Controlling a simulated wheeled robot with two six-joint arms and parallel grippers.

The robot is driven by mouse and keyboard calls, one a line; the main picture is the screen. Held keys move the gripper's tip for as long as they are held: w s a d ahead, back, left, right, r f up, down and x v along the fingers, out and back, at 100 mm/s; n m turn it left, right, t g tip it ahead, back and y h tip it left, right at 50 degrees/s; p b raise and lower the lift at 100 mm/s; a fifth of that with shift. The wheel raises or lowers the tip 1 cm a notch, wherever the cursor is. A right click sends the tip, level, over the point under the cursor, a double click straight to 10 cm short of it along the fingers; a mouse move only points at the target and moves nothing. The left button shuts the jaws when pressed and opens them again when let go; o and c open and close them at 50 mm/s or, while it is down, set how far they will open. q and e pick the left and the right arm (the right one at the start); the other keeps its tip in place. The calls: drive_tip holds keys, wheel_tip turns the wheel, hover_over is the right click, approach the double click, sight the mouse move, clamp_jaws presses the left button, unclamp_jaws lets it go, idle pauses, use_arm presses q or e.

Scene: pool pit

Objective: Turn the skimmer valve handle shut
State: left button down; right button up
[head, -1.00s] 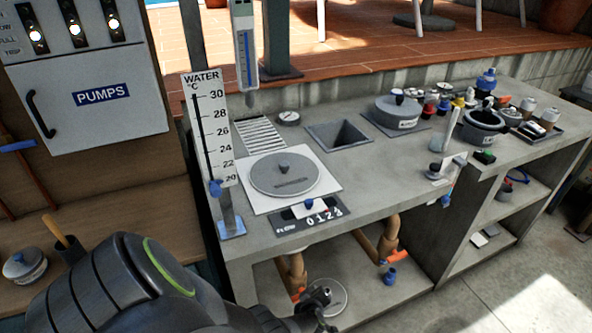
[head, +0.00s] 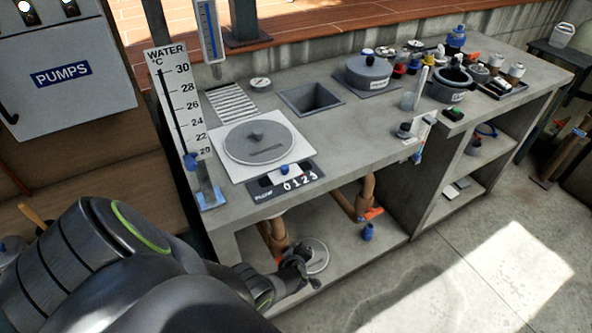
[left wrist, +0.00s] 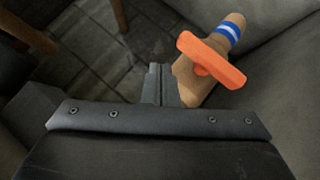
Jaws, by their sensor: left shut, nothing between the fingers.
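In the left wrist view an orange bar handle (left wrist: 211,60) sits across a brown pipe valve (left wrist: 190,82) with a blue and white band. My left gripper (left wrist: 156,72) is shut and empty just left of this valve; whether it touches cannot be told. In the head view two brown pipes stand under the counter: the left pipe (head: 274,237), partly hidden by my arm, and the right pipe (head: 366,192) with an orange handle (head: 371,214). My left gripper (head: 315,285) is low, at the shelf front near the left pipe. No skimmer label is readable. My right gripper is not in view.
The concrete counter (head: 345,135) overhangs the pipes. A divider wall stands right of the right pipe. The floor in front (head: 440,270) is clear.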

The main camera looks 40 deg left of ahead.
use_arm(q)
drive_tip(key=s+d+r+p, duration=0.3)
drive_tip(key=d+r+p, duration=0.3)
drive_tip(key=r+p, duration=0.4)
drive_tip(key=shift+d, duration=0.25)
